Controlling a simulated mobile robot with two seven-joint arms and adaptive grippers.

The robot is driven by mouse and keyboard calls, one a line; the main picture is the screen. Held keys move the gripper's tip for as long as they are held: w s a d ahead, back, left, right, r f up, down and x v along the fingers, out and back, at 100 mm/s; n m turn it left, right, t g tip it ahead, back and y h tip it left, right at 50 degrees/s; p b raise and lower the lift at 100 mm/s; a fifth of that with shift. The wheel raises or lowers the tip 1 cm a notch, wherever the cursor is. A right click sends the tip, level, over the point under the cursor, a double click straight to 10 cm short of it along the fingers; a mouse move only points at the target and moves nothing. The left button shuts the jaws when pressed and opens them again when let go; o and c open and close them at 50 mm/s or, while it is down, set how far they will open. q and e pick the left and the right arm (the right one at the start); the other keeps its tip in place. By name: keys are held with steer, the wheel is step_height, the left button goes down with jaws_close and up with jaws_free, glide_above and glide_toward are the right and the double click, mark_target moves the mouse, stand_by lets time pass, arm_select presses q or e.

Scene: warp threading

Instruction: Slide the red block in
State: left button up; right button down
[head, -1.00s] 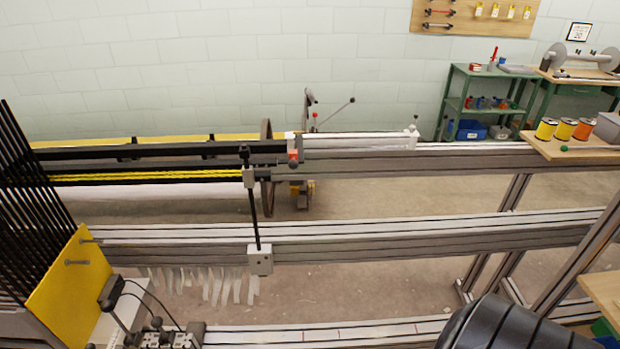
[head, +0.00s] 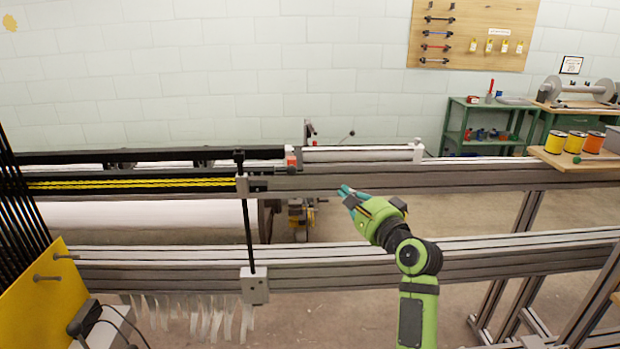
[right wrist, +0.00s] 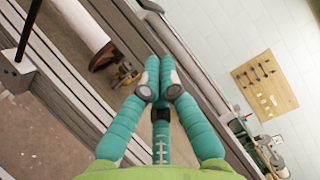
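A small red block (head: 291,161) shows in the head view, at the left end of a white rail (head: 360,154) on the upper beam. It sits against a grey fitting there. My right gripper (head: 346,191) has teal fingers on a green wrist. It is over the front of the upper beam, to the right of and below the red block, and apart from it. In the right wrist view its fingertips (right wrist: 159,78) are together with nothing seen between them. I cannot make out the red block in the right wrist view. My left gripper is out of view.
Long grey beams (head: 450,180) run across the scene. A black upright rod (head: 249,235) with white blocks stands left of the gripper. Yellow threads (head: 130,184) run at the left. Thread spools (head: 575,141) stand on a wooden shelf at the right.

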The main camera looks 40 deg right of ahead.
mark_target(292, 167)
steer(key=w+r+p, duration=0.1)
steer(key=w+p, duration=0.1)
steer(key=w, duration=0.9)
steer(key=shift+w+a, duration=0.3)
steer(key=shift+a, duration=0.15)
steer(key=shift+r, duration=0.1)
steer(key=w+a+p, duration=0.3)
steer(key=w+a, duration=0.2)
steer(key=a, duration=0.1)
steer(key=shift+w, duration=0.15)
